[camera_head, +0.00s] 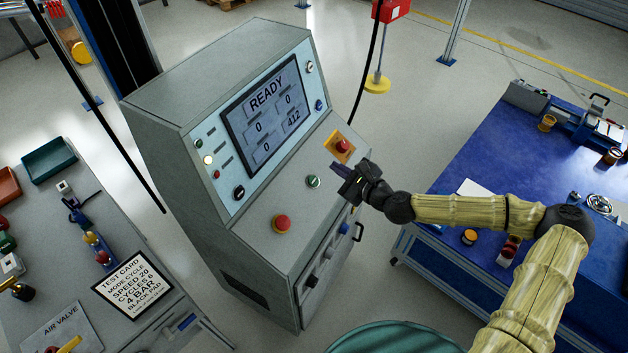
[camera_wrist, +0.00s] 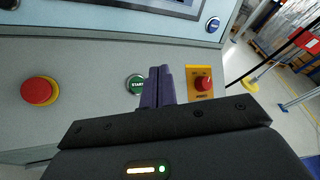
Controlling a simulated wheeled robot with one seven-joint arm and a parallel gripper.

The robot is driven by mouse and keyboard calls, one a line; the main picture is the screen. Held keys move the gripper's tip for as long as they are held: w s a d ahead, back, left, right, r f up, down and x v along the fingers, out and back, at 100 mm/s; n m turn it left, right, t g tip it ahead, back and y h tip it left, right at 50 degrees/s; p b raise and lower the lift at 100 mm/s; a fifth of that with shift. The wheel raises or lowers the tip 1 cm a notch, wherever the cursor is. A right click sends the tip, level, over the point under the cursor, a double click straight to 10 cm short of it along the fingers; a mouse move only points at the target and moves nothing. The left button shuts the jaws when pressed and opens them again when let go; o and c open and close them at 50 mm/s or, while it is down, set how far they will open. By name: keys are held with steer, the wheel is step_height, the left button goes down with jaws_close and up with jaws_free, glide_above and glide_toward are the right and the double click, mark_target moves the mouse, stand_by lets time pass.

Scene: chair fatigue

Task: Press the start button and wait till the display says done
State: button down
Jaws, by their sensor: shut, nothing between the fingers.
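The control console's display (camera_head: 265,112) reads READY, with the values 0, 0, 0 and 412 below it. The green start button (camera_head: 313,181) sits on the sloped panel under the display. In the wrist view the start button (camera_wrist: 136,85) shows its START label, partly hidden by my fingers. My gripper (camera_head: 338,169) is shut and empty, above the panel just right of the start button. Its purple fingertips also show in the wrist view (camera_wrist: 161,72), beside the button. I cannot tell a touch; the fingers look apart from it.
A test card (camera_head: 132,284) lies on the left bench. A blue table (camera_head: 460,220) stands right, under my arm.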

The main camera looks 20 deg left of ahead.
steer(key=b, duration=0.6)
glide_toward(312, 176)
steer(key=shift+w+r+x, duration=0.1)
steer(key=shift+r+x, duration=0.15)
steer(key=shift+x, duration=1.05)
steer(key=shift+w+r+x, duration=0.1)
steer(key=shift+r+x, duration=0.1)
steer(key=shift+x, duration=1.1)
steer(key=shift+f, duration=0.1)
steer(key=shift+a+f, duration=0.2)
steer(key=shift+f, duration=0.05)
steer(key=shift+a+f+b, duration=0.2)
steer(key=shift+f+b, duration=0.1)
stand_by(0.5)
steer(key=shift+d+r+p, duration=0.45)
steer(key=shift+r+p, duration=0.05)
steer(key=shift+r, duration=0.2)
steer(key=d+r+p, duration=0.1)
steer(key=r+p, duration=0.1)
steer(key=d+r+p, duration=0.1)
steer(key=r, duration=0.1)
steer(key=shift+s+d+r, duration=0.1)
steer(key=shift+s+d, duration=0.2)
